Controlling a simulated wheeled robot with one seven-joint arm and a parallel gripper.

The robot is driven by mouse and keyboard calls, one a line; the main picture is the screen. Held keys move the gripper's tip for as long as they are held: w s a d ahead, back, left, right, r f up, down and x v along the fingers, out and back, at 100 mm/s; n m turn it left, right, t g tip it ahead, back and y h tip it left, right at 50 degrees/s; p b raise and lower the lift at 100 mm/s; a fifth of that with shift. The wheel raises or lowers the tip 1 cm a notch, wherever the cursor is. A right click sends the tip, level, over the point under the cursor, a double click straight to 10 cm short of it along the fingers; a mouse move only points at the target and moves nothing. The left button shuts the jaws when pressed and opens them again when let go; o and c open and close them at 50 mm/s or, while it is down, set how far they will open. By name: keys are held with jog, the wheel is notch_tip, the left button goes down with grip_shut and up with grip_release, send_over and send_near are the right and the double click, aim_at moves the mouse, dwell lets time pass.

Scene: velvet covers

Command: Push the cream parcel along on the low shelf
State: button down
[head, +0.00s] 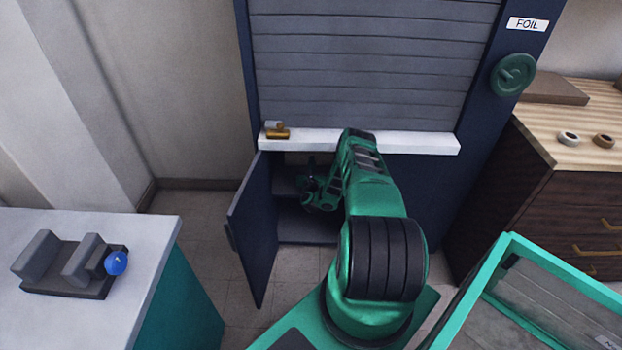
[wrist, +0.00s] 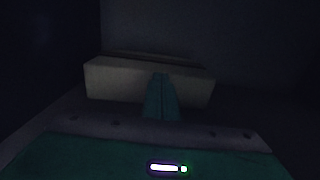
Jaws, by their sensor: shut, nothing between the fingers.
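In the wrist view a pale box-shaped parcel (wrist: 108,80) lies in the dark inside of the cabinet, its long side facing me. Its colour is hard to judge in the low light. My gripper (wrist: 161,78) is shut and empty. Its fingertips overlap the middle of the parcel's near face in the picture; I cannot tell whether they touch it. In the head view my arm reaches into the open lower cabinet, over the low shelf (head: 308,224). The parcel is hidden there.
The dark blue cabinet door (head: 253,232) stands open on the left. A white ledge (head: 405,143) with a small brass item (head: 277,133) runs above the opening. A grey-topped table (head: 150,226) is at left, a green-rimmed bin (head: 478,277) at lower right.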

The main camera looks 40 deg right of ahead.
jog(key=v, duration=1.2)
jog(key=shift+s+a, duration=0.1)
jog(key=shift+a, duration=0.15)
jog(key=shift+s+a, duration=0.15)
jog(key=shift+s, duration=0.25)
